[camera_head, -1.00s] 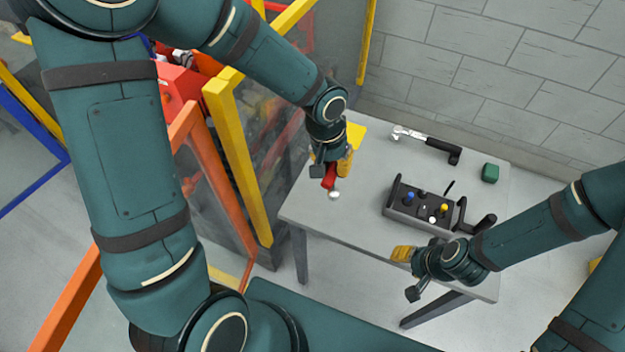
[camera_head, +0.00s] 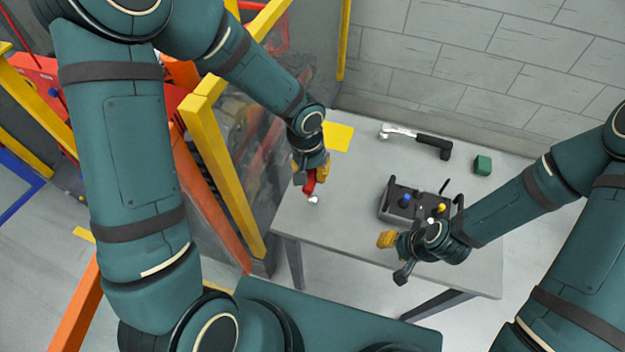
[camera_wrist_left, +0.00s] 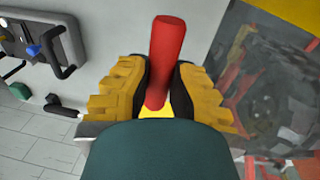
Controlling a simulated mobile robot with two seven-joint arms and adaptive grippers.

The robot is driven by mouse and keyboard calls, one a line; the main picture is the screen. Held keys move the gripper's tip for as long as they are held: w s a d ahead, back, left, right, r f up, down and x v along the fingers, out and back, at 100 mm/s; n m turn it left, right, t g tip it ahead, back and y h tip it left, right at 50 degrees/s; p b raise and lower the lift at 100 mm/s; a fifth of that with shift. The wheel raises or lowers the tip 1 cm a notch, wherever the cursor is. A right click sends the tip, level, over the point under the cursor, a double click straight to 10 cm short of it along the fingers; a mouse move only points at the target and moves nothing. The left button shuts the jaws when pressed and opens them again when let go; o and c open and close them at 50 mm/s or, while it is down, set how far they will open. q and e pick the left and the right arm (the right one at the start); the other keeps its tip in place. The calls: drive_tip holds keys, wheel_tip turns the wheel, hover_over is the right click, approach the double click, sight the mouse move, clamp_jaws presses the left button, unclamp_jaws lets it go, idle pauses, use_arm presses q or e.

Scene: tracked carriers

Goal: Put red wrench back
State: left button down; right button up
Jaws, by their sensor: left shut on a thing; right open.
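The red wrench (camera_head: 310,186) has a red handle and a silver end that points down toward the front of the table. My left gripper (camera_head: 312,172) is shut on it over the left part of the grey table. In the left wrist view the red handle (camera_wrist_left: 166,50) stands between the two yellow fingers of the left gripper (camera_wrist_left: 160,88). A yellow patch (camera_head: 339,137) lies on the table just behind the left gripper. My right gripper (camera_head: 390,242) is open and empty, near the front of the control box.
The grey table (camera_head: 340,225) also holds a dark control box (camera_head: 403,205) with coloured knobs, a black-handled silver tool (camera_head: 425,143) and a green block (camera_head: 482,165). A yellow-framed clear panel (camera_head: 245,150) stands close left of the left gripper. A brick wall is behind.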

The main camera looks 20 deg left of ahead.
use_arm(q)
wheel_tip(320, 180, down, 4)
drive_tip(key=shift+r, duration=0.25)
use_arm(e)
drive_tip(key=shift+f, duration=0.3)
use_arm(q)
drive_tip(key=shift+s, duration=0.1)
drive_tip(key=c, duration=1.1)
unclamp_jaws()
drive_tip(key=shift+o, duration=0.7)
use_arm(e)
drive_tip(key=shift+w, duration=0.1)
use_arm(q)
drive_tip(key=shift+r, duration=0.1)
wheel_tip(320, 180, up, 12)
drive_tip(key=a+p, duration=0.1)
drive_tip(key=shift+a+p, duration=0.2)
drive_tip(key=shift+p, duration=0.1)
use_arm(e)
wheel_tip(320, 180, up, 2)
drive_tip(key=shift+r, duration=0.2)
